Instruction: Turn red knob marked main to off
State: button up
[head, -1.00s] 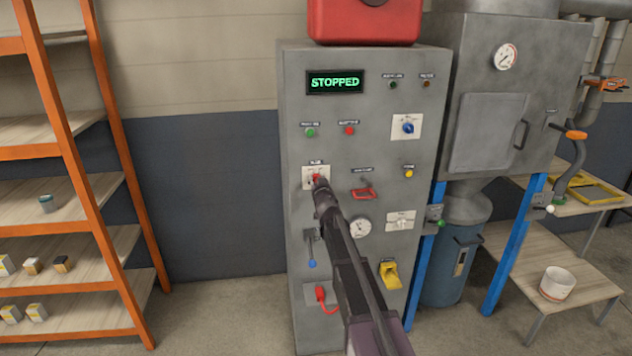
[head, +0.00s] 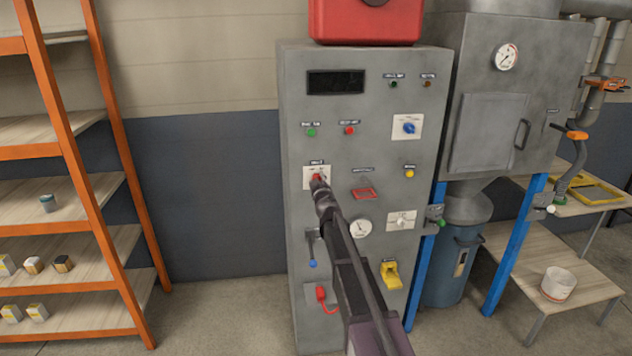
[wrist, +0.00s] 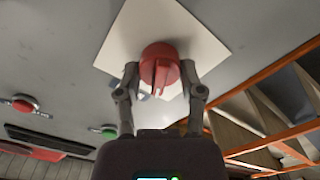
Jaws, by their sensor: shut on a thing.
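The red knob (head: 317,177) sits on a white plate on the left of the grey control cabinet (head: 300,220). In the wrist view the red knob (wrist: 160,68) is between my two fingertips, on its white plate (wrist: 205,45). My gripper (wrist: 160,85) is shut on the knob, one finger on each side. In the head view my gripper (head: 318,186) covers the lower part of the knob and plate. The plate's position marks are too small or hidden to read. The display (head: 335,82) at the cabinet's top is dark.
Near the knob are a green button (head: 311,132), a red button (head: 349,130), a blue knob (head: 408,128), a red-framed switch (head: 363,194) and a blue-tipped lever (head: 312,262). Orange shelving (head: 130,190) stands left, with open floor between. A grey machine (head: 490,120) stands right.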

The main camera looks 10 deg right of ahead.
jog(key=shift+w+n, duration=0.1)
jog(key=shift+n, duration=0.3)
jog(key=o, duration=1.2)
jog(key=shift+c, duration=0.2)
jog(key=s, duration=1.2)
jog(key=shift+s, duration=0.1)
